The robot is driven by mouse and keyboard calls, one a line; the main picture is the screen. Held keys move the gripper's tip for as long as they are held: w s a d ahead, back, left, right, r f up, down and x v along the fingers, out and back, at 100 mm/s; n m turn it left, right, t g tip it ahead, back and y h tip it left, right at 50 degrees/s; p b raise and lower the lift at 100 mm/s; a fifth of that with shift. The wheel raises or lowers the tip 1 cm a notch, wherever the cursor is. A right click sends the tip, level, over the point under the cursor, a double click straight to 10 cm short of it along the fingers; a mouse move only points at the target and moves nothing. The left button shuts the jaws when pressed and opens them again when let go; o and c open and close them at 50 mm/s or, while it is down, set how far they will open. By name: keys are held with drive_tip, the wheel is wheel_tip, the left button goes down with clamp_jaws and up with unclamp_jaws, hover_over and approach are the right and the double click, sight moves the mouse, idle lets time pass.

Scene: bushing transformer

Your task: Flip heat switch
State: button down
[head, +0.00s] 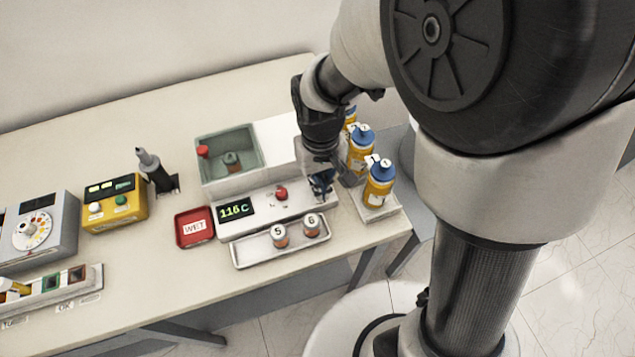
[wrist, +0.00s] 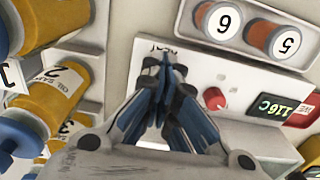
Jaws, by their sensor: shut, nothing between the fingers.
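The white heating unit (head: 255,208) stands on the table, with a green 116C display (head: 237,210) and a red knob (head: 281,194) on its front panel. My gripper (head: 321,190) is at the right end of that panel, pointing down. In the wrist view my gripper (wrist: 166,75) has its blue fingertips together, with nothing between them. The tips lie over the panel beside a small, partly covered label, to the left of the red knob (wrist: 214,98). The heat switch itself is hidden behind the fingertips, so I cannot tell its position or whether they touch it.
Bottles with blue caps (head: 380,180) stand close on the right. A tray with jars 5 (head: 279,236) and 6 (head: 311,226) lies in front. A red WET dish (head: 194,227), a yellow box (head: 115,206) and a grey dial box (head: 38,230) are to the left.

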drive_tip(key=shift+r+p, duration=2.5)
drive_tip(key=shift+r, duration=0.65)
drive_tip(key=s+d+r+m+t, duration=0.1)
drive_tip(key=s+d+r+t, duration=0.1)
drive_tip(key=s+d+r, duration=0.3)
drive_tip(key=s+d+r+m+t, duration=0.2)
drive_tip(key=s+d+r, duration=0.4)
drive_tip(key=r, duration=0.5)
drive_tip(key=s, duration=0.2)
drive_tip(key=shift+s+r+t, duration=0.3)
drive_tip(key=shift+r, duration=0.1)
